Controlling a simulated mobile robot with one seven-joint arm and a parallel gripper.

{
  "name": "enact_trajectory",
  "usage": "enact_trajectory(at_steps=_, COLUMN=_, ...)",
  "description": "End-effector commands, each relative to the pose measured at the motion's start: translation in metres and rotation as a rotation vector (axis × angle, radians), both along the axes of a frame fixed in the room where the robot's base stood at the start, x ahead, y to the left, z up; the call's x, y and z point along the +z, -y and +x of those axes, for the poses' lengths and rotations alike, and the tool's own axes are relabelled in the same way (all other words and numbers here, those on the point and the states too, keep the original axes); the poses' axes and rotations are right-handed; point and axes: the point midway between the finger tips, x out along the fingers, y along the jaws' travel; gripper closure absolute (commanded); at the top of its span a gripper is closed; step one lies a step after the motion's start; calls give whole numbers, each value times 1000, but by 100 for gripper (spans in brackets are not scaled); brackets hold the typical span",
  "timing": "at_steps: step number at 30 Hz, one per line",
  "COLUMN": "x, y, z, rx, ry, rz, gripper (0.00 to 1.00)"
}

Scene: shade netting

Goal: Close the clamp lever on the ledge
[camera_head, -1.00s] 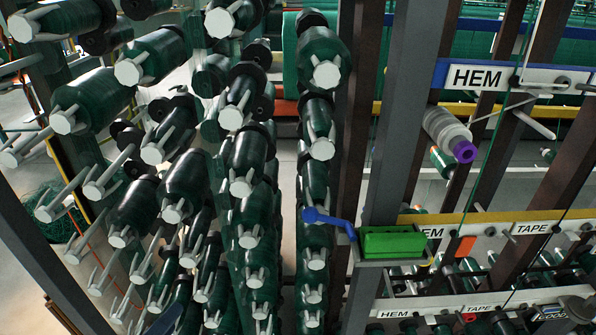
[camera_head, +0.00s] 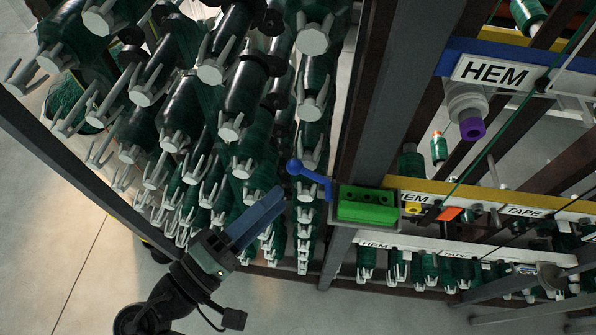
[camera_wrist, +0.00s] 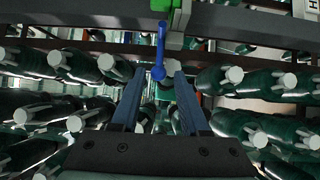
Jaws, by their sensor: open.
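The clamp lever (camera_head: 311,178) is a blue arm with a round knob at its free end. It sticks out to the left of the green clamp block (camera_head: 366,210), which sits on a small grey ledge on the rack post. My gripper (camera_head: 275,200) is below and to the left of the lever, its long blue-grey fingers pointing up towards it. In the wrist view the lever (camera_wrist: 161,45) runs down from the green block (camera_wrist: 170,10), its knob lying in line with the gap between the fingertips (camera_wrist: 159,76). The gripper is open and holds nothing. Contact with the lever cannot be told.
Rows of dark green spools (camera_head: 240,90) on pale pegs crowd the left, close behind my gripper. A grey post (camera_head: 388,90) stands beside the ledge. On the right are a HEM sign (camera_head: 492,72) and a TAPE rail (camera_head: 525,211). Open floor (camera_head: 60,245) shows at the lower left.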

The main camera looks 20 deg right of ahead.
Motion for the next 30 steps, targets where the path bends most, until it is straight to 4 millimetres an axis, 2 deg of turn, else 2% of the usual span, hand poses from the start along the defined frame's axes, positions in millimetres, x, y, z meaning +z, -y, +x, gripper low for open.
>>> enact_trajectory(at_steps=3, x=3, y=23, z=8, rx=-3, ry=0, rz=-1, gripper=55)
enact_trajectory(at_steps=9, x=3, y=47, z=18, rx=0, ry=0, rz=0, gripper=55)
enact_trajectory(at_steps=13, x=3, y=54, z=21, rx=0, ry=1, rz=0, gripper=55)
enact_trajectory(at_steps=21, x=3, y=55, z=22, rx=2, ry=2, rz=1, gripper=55)
enact_trajectory(at_steps=22, x=3, y=55, z=22, rx=2, ry=2, rz=1, gripper=57)
enact_trajectory(at_steps=29, x=3, y=55, z=21, rx=2, ry=2, rz=1, gripper=98)
enact_trajectory(at_steps=30, x=3, y=55, z=21, rx=2, ry=2, rz=1, gripper=100)
